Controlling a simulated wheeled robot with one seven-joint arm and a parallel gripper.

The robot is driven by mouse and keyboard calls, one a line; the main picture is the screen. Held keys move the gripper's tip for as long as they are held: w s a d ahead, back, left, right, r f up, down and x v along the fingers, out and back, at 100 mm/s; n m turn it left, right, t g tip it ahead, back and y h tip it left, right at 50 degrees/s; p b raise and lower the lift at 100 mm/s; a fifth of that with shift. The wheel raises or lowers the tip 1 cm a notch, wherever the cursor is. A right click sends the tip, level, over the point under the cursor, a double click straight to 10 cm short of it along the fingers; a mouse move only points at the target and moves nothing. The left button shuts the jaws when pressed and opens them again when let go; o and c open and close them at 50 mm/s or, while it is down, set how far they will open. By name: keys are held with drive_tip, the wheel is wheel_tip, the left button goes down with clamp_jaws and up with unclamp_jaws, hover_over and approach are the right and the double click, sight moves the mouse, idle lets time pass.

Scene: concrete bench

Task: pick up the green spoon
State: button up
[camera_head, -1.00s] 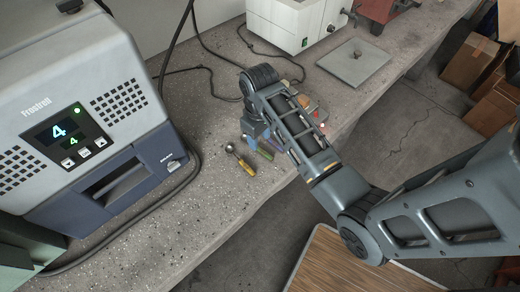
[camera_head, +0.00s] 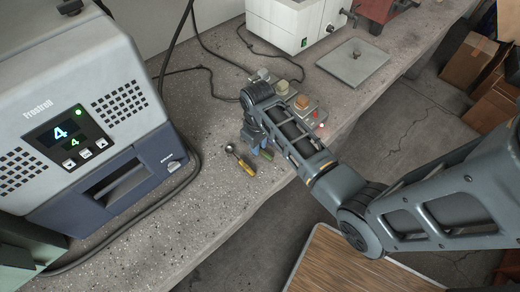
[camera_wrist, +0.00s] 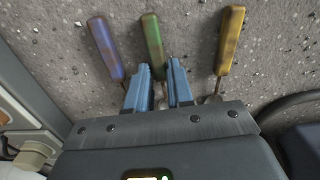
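The green spoon (camera_wrist: 152,40) lies on the bench. In the wrist view its green handle points away from me, and its lower end runs between my gripper's two blue fingers. Part of the green handle also shows in the head view (camera_head: 266,155). My gripper (camera_wrist: 160,72) is open, with a gap between the fingers. It is low over the bench at the spoon; I cannot tell whether either finger touches it.
A purple-handled utensil (camera_wrist: 105,48) lies left of the green one, and a yellow-handled spoon (camera_wrist: 230,40) lies right. A grey machine (camera_head: 75,110) stands at left, a white box (camera_head: 290,25) at the back. A small button panel (camera_head: 310,112) sits behind my arm. The bench's front edge is close.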

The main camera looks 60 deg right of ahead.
clamp_jaws()
drive_tip(key=shift+r, duration=0.15)
